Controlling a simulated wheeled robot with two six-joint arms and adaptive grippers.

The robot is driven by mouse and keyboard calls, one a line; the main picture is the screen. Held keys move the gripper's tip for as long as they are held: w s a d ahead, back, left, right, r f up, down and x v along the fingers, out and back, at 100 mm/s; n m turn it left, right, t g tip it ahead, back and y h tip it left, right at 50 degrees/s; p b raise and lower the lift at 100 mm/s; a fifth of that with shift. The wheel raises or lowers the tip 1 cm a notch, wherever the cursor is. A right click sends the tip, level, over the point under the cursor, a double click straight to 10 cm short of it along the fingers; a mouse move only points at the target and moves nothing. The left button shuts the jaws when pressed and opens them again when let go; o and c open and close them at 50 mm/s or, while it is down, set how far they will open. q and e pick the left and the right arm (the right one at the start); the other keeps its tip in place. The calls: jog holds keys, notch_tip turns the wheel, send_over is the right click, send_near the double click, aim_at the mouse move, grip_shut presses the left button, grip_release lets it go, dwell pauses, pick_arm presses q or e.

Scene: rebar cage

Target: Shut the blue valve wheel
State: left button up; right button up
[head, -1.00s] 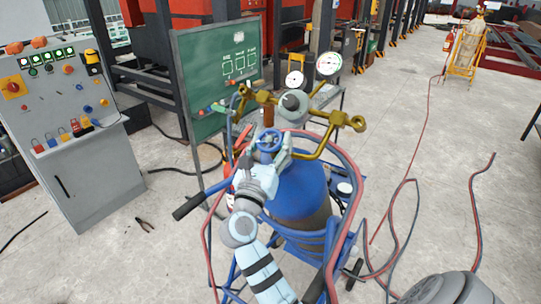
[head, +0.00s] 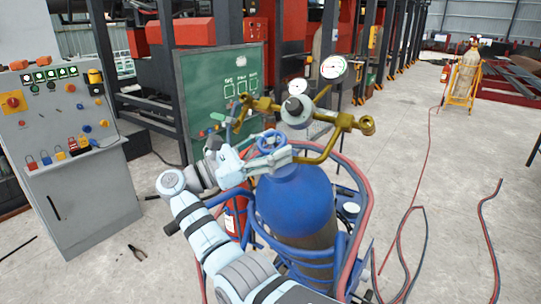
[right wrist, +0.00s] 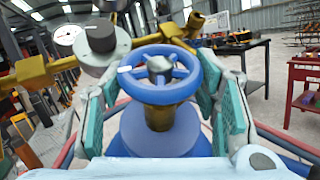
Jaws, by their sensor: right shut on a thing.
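The blue valve wheel (head: 270,141) sits on top of a blue gas cylinder (head: 295,200), below the brass regulator (head: 296,110). In the right wrist view the wheel (right wrist: 160,95) faces me, with a grey hub on a brass stem. My right gripper (head: 276,149) reaches it from the left in the head view. Its two teal-padded fingers stand on opposite sides of the wheel and are shut on it. The exact contact at the rim is hard to see. My left gripper is not in view.
Pressure gauges (head: 333,67) and red and blue hoses are close around the cylinder. A red extinguisher (head: 233,216) stands by the cart. A green board (head: 222,88) is behind, a grey control cabinet (head: 80,190) at left. Pliers (head: 138,253) lie on the floor.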

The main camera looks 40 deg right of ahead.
aim_at(274, 137)
jog(key=shift+f+m+g+y, duration=0.2)
jog(key=shift+m+g+y, duration=0.2)
jog(key=shift+m+g, duration=0.2)
jog(key=o, duration=1.1)
jog(key=shift+d, duration=0.25)
jog(key=shift+a+r, duration=0.1)
jog(key=shift+r, duration=0.05)
notch_tip(274, 137, up, 10)
jog(key=shift+f, duration=0.1)
